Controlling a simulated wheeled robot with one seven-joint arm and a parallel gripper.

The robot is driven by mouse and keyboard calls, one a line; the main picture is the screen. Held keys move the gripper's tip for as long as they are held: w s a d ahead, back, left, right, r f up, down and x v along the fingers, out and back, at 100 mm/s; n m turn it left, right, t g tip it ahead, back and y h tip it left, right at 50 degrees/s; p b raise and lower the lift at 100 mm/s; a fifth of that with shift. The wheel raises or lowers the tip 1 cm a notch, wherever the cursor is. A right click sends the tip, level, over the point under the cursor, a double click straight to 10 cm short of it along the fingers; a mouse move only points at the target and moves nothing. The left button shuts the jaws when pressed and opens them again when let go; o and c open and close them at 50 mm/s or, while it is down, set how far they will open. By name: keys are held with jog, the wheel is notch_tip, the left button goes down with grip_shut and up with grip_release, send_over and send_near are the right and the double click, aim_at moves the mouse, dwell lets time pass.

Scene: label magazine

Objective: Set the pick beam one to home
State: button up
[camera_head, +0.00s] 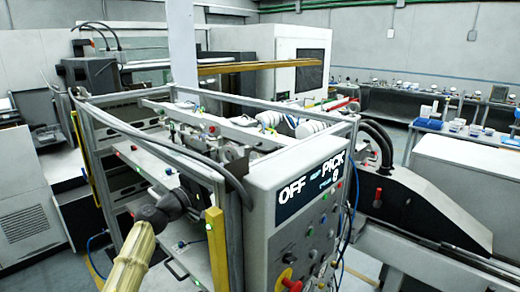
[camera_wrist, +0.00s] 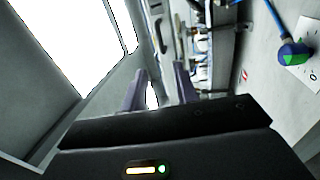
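The machine's control panel (camera_head: 300,232) faces front, right of centre in the head view. Its display (camera_head: 312,188) reads "OFF" and "PICK" with a small figure that looks like 0. I cannot tell which part is pick beam one. My gripper (camera_head: 203,199) is at the end of my ribbed, cream-coloured arm, by the machine frame left of the panel, and partly hard to make out. In the wrist view my gripper's two fingers (camera_wrist: 160,88) stand apart with nothing clearly held. A blue knob with a green face (camera_wrist: 293,50) is at the upper right, apart from the fingers.
A yellow post (camera_head: 217,248) of the frame stands close to my gripper. A red-and-yellow rotary switch (camera_head: 288,282) is low on the panel. White rolls (camera_head: 311,128) lie atop the machine. A black sloped conveyor housing (camera_head: 418,208) is at right. Some floor shows at lower left.

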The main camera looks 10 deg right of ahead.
aim_at(260, 150)
jog(key=p+x, duration=0.7)
jog(key=x, duration=1)
jog(key=shift+s+a, duration=0.1)
jog(key=shift+f, duration=0.1)
grip_shut()
